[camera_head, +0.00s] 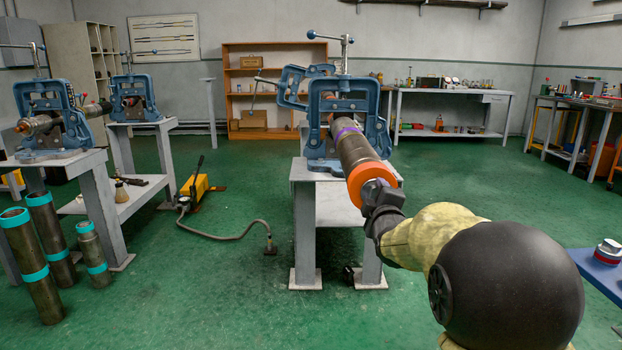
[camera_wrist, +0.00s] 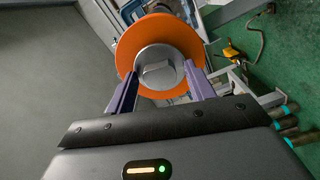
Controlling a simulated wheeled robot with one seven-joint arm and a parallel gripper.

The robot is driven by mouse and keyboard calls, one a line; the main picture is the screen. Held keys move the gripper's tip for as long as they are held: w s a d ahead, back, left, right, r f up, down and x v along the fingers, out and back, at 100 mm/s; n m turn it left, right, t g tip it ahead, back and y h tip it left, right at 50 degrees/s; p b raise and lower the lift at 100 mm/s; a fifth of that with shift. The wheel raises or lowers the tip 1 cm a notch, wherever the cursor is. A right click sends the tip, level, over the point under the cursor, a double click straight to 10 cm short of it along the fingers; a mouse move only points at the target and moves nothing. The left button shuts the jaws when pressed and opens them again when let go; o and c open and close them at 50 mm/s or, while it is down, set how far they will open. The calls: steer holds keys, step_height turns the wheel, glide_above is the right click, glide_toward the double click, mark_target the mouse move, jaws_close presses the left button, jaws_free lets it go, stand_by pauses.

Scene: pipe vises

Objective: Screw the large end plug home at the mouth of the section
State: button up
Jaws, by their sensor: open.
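The pipe section (camera_head: 355,151) lies in a blue pipe vise (camera_head: 333,110) on a grey stand and points toward me. An orange ring (camera_head: 371,178) sits around its near end. In the wrist view the orange ring (camera_wrist: 125,48) faces me, with the round grey metal end plug (camera_wrist: 160,54) at its centre. The plug has a raised bar-shaped grip on its face. My gripper (camera_wrist: 160,88) is open, with its two purple fingers on either side of the plug's lower part. I cannot tell whether the fingers touch it. In the head view my gripper (camera_head: 378,198) is at the mouth, its fingertips partly hidden.
A second vise (camera_head: 48,105) with a pipe stands on a bench at left. Several teal-banded pipes (camera_head: 30,262) stand on the floor there. A yellow hand pump (camera_head: 196,186) and its hose lie on the green floor. A blue table edge (camera_head: 597,268) is at right.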

jaws_close()
steer(key=shift+m+b, duration=1.25)
steer(key=shift+m, duration=5.85)
steer(key=m+b, duration=0.2)
steer(key=m, duration=1.2)
steer(key=shift+y, duration=0.4)
